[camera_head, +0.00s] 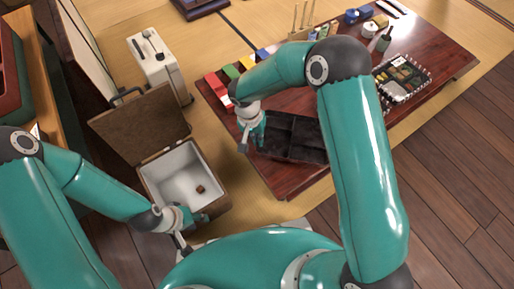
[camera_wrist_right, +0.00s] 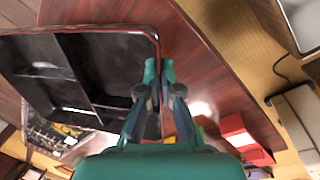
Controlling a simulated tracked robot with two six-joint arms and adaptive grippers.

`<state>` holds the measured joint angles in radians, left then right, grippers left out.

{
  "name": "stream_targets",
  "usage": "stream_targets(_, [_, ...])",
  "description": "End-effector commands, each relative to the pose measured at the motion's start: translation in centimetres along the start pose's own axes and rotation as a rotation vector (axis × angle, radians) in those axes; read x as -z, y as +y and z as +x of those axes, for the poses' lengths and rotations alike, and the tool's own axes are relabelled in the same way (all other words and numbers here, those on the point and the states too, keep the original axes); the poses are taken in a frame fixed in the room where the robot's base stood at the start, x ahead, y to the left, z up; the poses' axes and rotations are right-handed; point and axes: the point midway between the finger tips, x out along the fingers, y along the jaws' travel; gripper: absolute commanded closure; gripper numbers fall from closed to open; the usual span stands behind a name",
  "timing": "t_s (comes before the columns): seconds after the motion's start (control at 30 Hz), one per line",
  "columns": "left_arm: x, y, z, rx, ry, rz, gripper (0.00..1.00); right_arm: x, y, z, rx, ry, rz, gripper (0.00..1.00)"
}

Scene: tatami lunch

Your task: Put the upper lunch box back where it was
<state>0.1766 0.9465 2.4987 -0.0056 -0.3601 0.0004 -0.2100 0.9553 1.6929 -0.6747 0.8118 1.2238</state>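The upper lunch box is a black, divided tray with a dark red rim (camera_head: 291,137), at the near left part of the low table (camera_head: 216,99). Its compartments look empty in the right wrist view (camera_wrist_right: 105,63). My right gripper (camera_head: 250,140) is at its left wall; in the wrist view the fingertips (camera_wrist_right: 159,72) sit on both sides of the rim, closed on it. I cannot tell whether the box touches the table. A second lunch box with food (camera_head: 402,78) is at the table's right. My left gripper (camera_head: 186,235) is beside the cooler box; its fingers are unclear.
An open cooler box (camera_head: 223,196) with a small brown piece (camera_head: 200,189) inside stands on the floor at left. A white case (camera_head: 158,65) is behind it. My right forearm hides part of the table.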

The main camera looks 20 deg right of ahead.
Motion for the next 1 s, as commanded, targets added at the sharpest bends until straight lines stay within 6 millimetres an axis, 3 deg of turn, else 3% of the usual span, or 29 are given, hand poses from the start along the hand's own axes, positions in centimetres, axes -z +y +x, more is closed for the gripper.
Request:
stream_targets(0.23, [0.0, -0.2, 0.6, 0.0, 0.0, 0.0, 0.6, 0.0, -0.3, 1.8, -0.001, 0.0, -0.001, 1.0])
stream_targets(0.47, [0.0, -0.5, 1.4, 0.0, 0.0, 0.0, 0.6, 0.1, -0.8, 4.9, -0.001, 0.0, 0.001, 1.0])
stream_targets(0.7, [0.0, -0.5, 1.4, 0.0, 0.0, 0.0, 0.6, 0.1, -0.9, 5.0, 0.001, 0.001, 0.001, 1.0])
stream_targets(0.87, [0.0, -0.5, 1.4, 0.0, 0.0, 0.0, 0.6, 0.0, -0.9, 5.0, 0.001, 0.001, 0.0, 0.72])
stream_targets(1.0, [0.0, -0.5, 1.4, 0.0, 0.0, 0.0, 0.6, 0.0, -0.9, 5.0, 0.001, 0.001, 0.0, 0.69])
